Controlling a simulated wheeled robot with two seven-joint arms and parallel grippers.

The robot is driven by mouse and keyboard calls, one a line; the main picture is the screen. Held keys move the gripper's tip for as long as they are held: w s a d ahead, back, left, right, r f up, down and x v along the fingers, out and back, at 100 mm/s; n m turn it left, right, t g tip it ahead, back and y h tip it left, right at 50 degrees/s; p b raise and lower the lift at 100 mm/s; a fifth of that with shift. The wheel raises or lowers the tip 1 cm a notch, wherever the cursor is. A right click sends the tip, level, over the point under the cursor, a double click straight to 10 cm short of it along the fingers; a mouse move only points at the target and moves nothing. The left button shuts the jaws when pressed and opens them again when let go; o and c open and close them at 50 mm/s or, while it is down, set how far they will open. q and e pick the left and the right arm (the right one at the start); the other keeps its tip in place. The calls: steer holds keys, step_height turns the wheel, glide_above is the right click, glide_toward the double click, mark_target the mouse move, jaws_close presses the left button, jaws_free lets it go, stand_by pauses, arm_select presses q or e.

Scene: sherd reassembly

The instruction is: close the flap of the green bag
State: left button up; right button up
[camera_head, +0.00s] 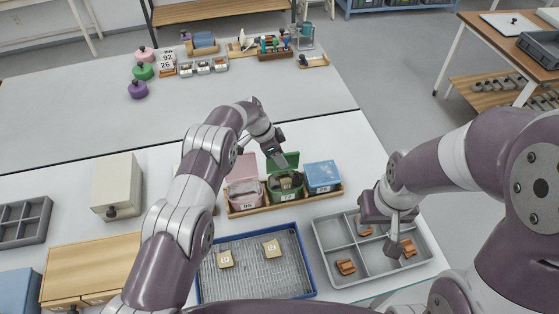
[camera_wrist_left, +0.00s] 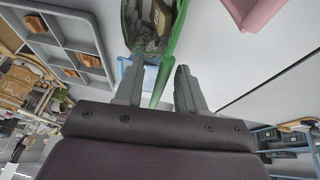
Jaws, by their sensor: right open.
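The green bag (camera_head: 284,187) stands in the middle of a wooden tray, between a pink bag and a blue bag. Its flap (camera_head: 291,159) stands up, and the bag's mouth is open with contents showing. In the left wrist view the green bag (camera_wrist_left: 148,30) is at the top, and its flap (camera_wrist_left: 167,62) reaches down between my fingers. My left gripper (camera_head: 279,162) is at the raised flap; its fingers (camera_wrist_left: 158,88) are apart, with gaps beside the flap. My right gripper (camera_head: 384,236) is open and empty above the grey divided tray.
The pink bag (camera_head: 244,192) has its flap up; the blue bag (camera_head: 322,178) looks closed. The wooden tray (camera_head: 262,208) holds all three. In front are a blue-rimmed tray (camera_head: 203,287) with two tan pieces and the grey divided tray (camera_head: 345,283) with several brown sherds.

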arm_select(q)
jaws_close()
steer(key=shift+s, duration=0.1)
steer(key=shift+s+d+f+m+t+y+b, duration=0.3)
steer(key=shift+s+t+b, duration=0.6)
steer(key=shift+b, duration=2.35)
steer(key=shift+s+d+f+m+t+y+b, duration=0.15)
steer(key=shift+s+f+t+b, duration=0.75)
steer(key=shift+b, duration=2.3)
steer(key=shift+s+d+r+m+t+y+b, duration=0.2)
steer(key=shift+s+t+b, duration=0.3)
steer(key=shift+t+b, duration=1.85)
steer(key=shift+g+b, duration=0.85)
steer(key=shift+g, duration=0.1)
